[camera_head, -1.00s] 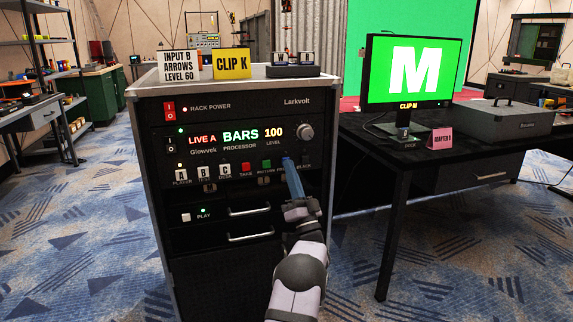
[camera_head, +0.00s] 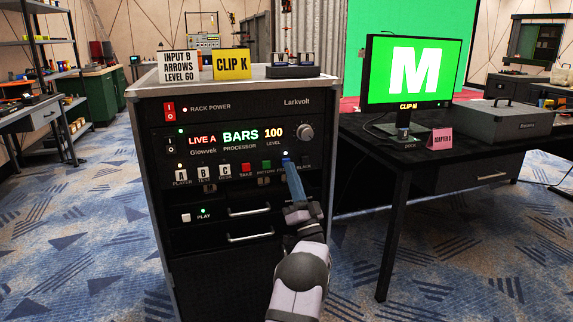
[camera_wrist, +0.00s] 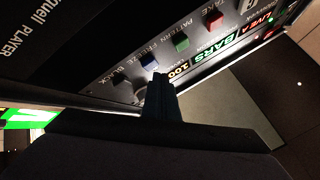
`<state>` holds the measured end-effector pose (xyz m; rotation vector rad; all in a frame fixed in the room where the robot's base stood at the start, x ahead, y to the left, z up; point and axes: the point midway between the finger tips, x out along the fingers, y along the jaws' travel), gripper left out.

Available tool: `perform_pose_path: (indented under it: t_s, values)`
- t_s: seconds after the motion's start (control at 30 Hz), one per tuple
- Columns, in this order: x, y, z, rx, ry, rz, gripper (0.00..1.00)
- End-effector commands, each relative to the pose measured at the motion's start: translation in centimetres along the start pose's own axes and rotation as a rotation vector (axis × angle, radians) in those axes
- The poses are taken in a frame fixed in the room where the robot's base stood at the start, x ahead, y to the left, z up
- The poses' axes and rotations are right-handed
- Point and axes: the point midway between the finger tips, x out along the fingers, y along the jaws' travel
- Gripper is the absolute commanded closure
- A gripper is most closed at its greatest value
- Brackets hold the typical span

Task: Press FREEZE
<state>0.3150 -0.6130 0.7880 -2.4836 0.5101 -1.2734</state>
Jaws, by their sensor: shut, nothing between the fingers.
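The blue FREEZE button (camera_wrist: 149,62) sits between the green PATTERN button (camera_wrist: 181,43) and the dark BLACK button (camera_wrist: 123,80) on the processor panel. In the head view my gripper (camera_head: 288,163) is shut and empty, its tip in front of the FREEZE button and largely covering it. A small bright light (camera_head: 286,153) shows just above the tip. In the wrist view my gripper (camera_wrist: 160,80) has its tip right by the blue button's edge; I cannot tell whether they touch. The processor display (camera_head: 236,136) reads LIVE A, BARS, 100.
The red TAKE button (camera_head: 246,168) and white A, B, C buttons are to the left. A level knob (camera_head: 305,131) is above right. Cards (camera_head: 181,65) stand on the rack top. A monitor (camera_head: 413,72) shows a white M on green, with a grey case (camera_head: 507,117) beside it.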

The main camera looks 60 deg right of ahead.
Motion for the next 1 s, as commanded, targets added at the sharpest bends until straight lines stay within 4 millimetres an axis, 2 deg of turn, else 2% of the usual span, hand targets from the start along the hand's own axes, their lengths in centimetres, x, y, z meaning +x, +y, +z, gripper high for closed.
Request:
perform_pose_path:
  t_s: [0.7,1.0]
  values:
    - [-3.8,-2.7,-2.8,-0.001,0.000,0.002,1.00]
    - [-4.2,-3.0,-3.0,0.000,0.000,0.000,1.00]
